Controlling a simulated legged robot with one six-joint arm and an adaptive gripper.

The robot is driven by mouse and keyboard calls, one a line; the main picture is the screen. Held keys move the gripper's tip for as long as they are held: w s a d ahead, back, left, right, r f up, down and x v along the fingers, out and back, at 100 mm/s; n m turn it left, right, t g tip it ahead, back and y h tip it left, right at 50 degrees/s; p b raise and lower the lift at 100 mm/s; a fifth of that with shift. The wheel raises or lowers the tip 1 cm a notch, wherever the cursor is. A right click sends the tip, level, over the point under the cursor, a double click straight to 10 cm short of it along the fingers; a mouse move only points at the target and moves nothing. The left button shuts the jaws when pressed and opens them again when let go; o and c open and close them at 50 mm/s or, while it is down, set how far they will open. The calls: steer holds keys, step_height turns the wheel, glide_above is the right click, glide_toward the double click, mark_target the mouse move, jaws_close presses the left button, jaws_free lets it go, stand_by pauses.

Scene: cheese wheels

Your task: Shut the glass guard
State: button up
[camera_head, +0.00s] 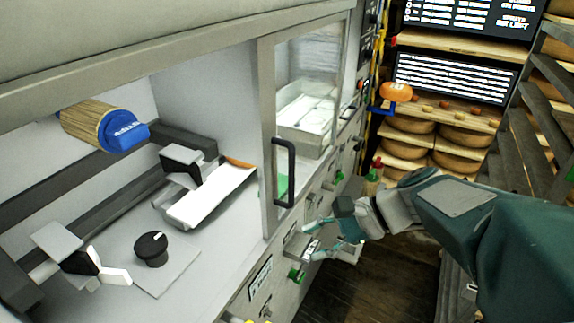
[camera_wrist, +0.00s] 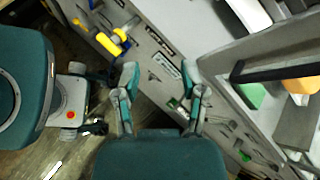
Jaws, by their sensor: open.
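The glass guard (camera_head: 268,130) is a grey-framed sliding pane at the right part of the machine's opening, leaving the left part of the bay uncovered. Its black bar handle (camera_head: 284,172) stands upright on the frame's left side. The handle also shows in the wrist view (camera_wrist: 275,72) at the upper right. My gripper (camera_head: 316,238) is below and right of the handle, in front of the machine's lower panel, apart from the handle. In the wrist view my gripper (camera_wrist: 162,85) has its two fingers spread with nothing between them.
Inside the open bay are a wooden roller with a blue end (camera_head: 122,130), a white tray (camera_head: 212,195) and a black knob (camera_head: 151,248). Green buttons (camera_head: 297,275) line the lower panel. Shelves of cheese wheels (camera_head: 465,138) and screens stand at the back right. Dark floor (camera_head: 375,285) lies below.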

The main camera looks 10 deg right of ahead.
steer(key=w+d+r+m+t+y, duration=0.2)
steer(key=w+d+m+y, duration=0.15)
steer(key=w+m, duration=0.2)
steer(key=r+m+t+y, duration=0.2)
steer(key=m+t, duration=0.1)
steer(key=t, duration=0.1)
glide_above(291, 201)
steer(key=shift+w+f, duration=0.2)
steer(key=shift+w, duration=0.2)
steer(key=shift+d, duration=0.1)
jaws_close()
